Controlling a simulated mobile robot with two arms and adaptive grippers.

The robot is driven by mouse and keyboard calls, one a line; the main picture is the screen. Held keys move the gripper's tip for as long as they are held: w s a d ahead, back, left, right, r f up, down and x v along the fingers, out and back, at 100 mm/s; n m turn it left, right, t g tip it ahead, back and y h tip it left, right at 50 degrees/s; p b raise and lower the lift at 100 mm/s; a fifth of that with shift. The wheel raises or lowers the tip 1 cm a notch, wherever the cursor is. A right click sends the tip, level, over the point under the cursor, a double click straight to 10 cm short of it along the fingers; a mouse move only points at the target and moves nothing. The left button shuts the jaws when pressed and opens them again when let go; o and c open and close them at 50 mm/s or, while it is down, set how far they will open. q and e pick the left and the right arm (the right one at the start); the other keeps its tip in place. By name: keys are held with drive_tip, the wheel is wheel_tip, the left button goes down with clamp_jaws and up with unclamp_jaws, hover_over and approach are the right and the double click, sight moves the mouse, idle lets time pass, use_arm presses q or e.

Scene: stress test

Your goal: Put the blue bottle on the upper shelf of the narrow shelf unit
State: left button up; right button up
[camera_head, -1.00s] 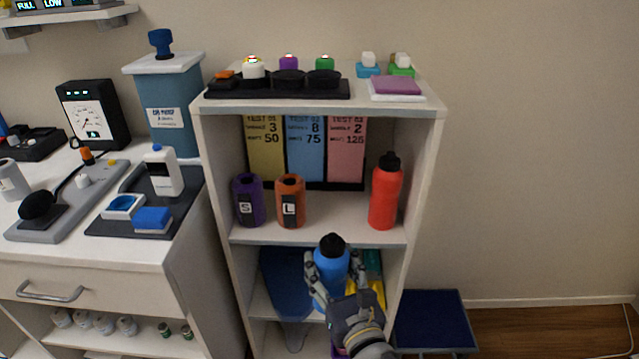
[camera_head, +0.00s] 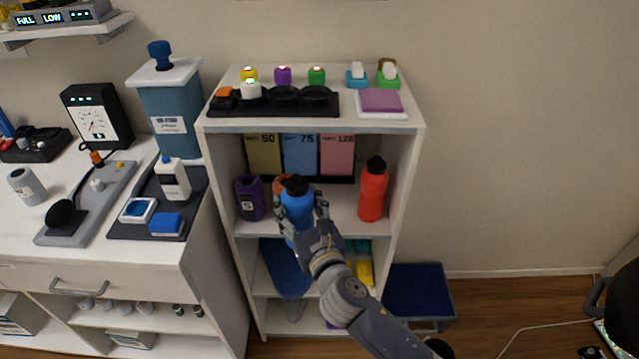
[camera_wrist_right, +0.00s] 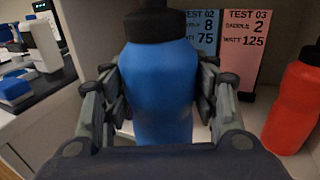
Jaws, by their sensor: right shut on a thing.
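The blue bottle (camera_head: 297,208) with a black cap is held upright by my right gripper (camera_head: 303,215), whose fingers close on its two sides. In the right wrist view the bottle (camera_wrist_right: 158,88) fills the middle between the fingers (camera_wrist_right: 160,100). The bottle is in front of the upper shelf (camera_head: 338,208) of the narrow shelf unit (camera_head: 222,175), between a purple bottle (camera_head: 250,198) and a red bottle (camera_head: 372,190). It hides most of an orange bottle (camera_head: 279,184). I cannot tell whether its base touches the shelf. My left gripper is not in view.
Yellow, blue and pink test cards (camera_head: 299,155) stand at the back of the upper shelf. The unit's top holds a black tray (camera_head: 286,107) and small coloured items. Free room shows left of the red bottle (camera_wrist_right: 292,105). A blue step stool (camera_head: 418,290) stands right of the unit.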

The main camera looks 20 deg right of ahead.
drive_tip(key=w+d+f, duration=0.4)
drive_tip(key=w+d, duration=0.5)
drive_tip(key=w, duration=0.2)
drive_tip(key=shift+d+f, duration=0.15)
drive_tip(key=shift+f, duration=0.2)
drive_tip(key=shift+s, duration=0.1)
drive_tip(key=o, duration=1.5)
drive_tip(key=shift+f, duration=0.2)
drive_tip(key=shift+o, duration=0.2)
drive_tip(key=s+d, duration=0.1)
drive_tip(key=s, duration=1.1)
drive_tip(key=shift+d+r+b, duration=0.15)
drive_tip(key=shift+d+b, duration=0.05)
drive_tip(key=shift+b, duration=0.2)
